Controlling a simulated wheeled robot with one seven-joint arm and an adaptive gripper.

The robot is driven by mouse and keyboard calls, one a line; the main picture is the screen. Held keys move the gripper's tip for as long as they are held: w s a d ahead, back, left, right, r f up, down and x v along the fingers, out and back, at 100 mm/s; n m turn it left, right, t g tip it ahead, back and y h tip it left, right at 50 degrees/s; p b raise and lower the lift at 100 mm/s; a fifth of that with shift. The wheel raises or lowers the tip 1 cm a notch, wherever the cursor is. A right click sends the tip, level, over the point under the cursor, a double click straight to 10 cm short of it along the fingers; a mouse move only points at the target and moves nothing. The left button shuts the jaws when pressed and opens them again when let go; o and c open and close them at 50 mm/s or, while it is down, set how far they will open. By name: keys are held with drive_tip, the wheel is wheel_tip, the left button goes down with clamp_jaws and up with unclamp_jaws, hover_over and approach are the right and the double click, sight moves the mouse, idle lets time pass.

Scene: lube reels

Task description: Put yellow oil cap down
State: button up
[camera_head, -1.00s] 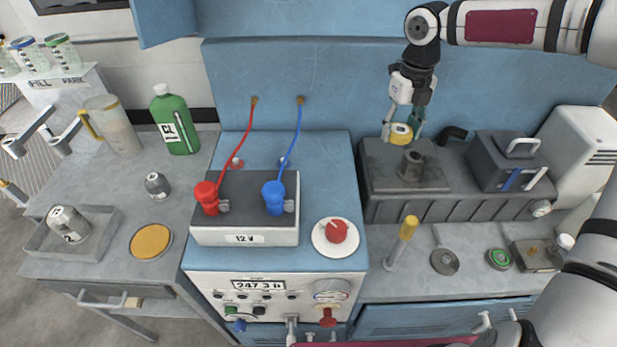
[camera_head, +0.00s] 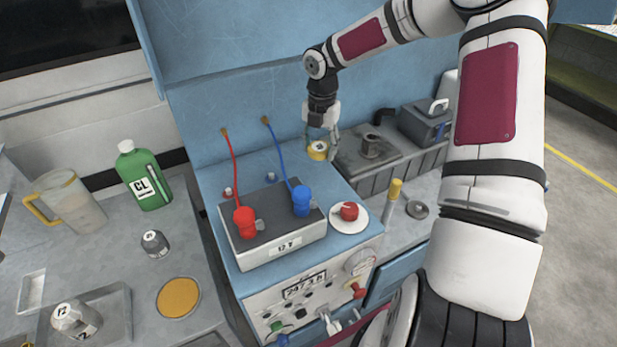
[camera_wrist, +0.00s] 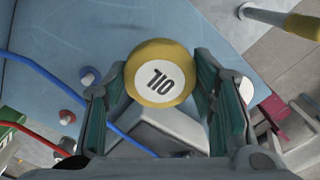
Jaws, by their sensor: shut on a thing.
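The yellow oil cap (camera_head: 318,150) has a white top with dark lettering. It is held in the air at the back right of the blue cabinet top. In the wrist view the cap (camera_wrist: 160,73) sits between both fingers, with the lettering facing the camera. My gripper (camera_head: 322,150) is shut on it and points down. The gripper also shows in the wrist view (camera_wrist: 163,85), with a green pad on either side of the cap. The dark engine block (camera_head: 392,158) with its round filler neck (camera_head: 370,146) stands to the right of the cap.
A green bottle (camera_head: 146,180), a jug (camera_head: 68,203), a small can (camera_head: 154,243) and a yellow-topped disc (camera_head: 178,297) are on the left bench. Bare bench shows between them.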

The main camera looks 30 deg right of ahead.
sight(319, 147)
wheel_tip(319, 147, down, 8)
drive_tip(key=shift+f+p, duration=0.25)
drive_tip(key=shift+p, duration=0.2)
drive_tip(key=shift+f, duration=0.1)
drive_tip(key=o, duration=1.1)
wheel_tip(319, 147, up, 12)
drive_tip(key=shift+f+b, duration=0.15)
drive_tip(key=shift+b, duration=0.3)
drive_tip(key=shift+r, duration=0.25)
